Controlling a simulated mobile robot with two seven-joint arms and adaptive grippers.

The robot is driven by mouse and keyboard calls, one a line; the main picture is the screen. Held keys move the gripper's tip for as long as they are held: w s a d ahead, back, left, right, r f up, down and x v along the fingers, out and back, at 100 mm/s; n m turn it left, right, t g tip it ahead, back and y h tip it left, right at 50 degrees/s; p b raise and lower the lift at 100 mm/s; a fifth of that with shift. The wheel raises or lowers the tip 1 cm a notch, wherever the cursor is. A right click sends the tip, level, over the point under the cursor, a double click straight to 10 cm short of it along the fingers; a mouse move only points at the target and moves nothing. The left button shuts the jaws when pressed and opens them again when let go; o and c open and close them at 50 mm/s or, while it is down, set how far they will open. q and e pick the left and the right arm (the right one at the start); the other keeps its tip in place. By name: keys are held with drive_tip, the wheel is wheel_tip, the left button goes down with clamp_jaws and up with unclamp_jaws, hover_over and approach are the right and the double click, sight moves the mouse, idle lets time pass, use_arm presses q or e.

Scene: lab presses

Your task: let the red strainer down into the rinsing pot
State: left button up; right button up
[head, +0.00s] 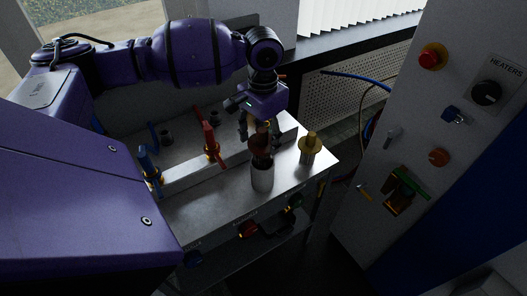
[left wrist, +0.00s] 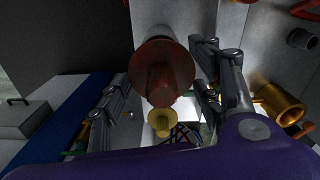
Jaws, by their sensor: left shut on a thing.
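The dark red strainer (head: 261,139) is in my left gripper (head: 257,130), which points down over the metal bench. The strainer is upright, its lower end at or just above the mouth of the grey rinsing pot (head: 262,180); I cannot tell how far inside it is. In the left wrist view the red strainer (left wrist: 163,72) sits between the fingers, and part of a pale cylinder, likely the pot (left wrist: 153,35), shows behind it. The shadow hides the exact finger contact. My right gripper is not in view.
A brass fitting (head: 310,150) stands close right of the pot. A red-handled valve (head: 210,145) and a blue-handled valve (head: 150,170) stand to the left. A heater panel (head: 440,110) rises at the right. The bench front left of the pot is clear.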

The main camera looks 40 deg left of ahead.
sight(263, 151)
use_arm(q)
wheel_tip(263, 151, down, 5)
drive_tip(key=shift+r, duration=0.15)
drive_tip(key=shift+f, duration=0.3)
drive_tip(key=shift+r, duration=0.1)
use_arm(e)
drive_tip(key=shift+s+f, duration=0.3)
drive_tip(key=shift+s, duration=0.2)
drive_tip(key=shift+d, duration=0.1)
use_arm(q)
drive_tip(key=o, duration=1.6)
drive_tip(key=shift+f, duration=0.2)
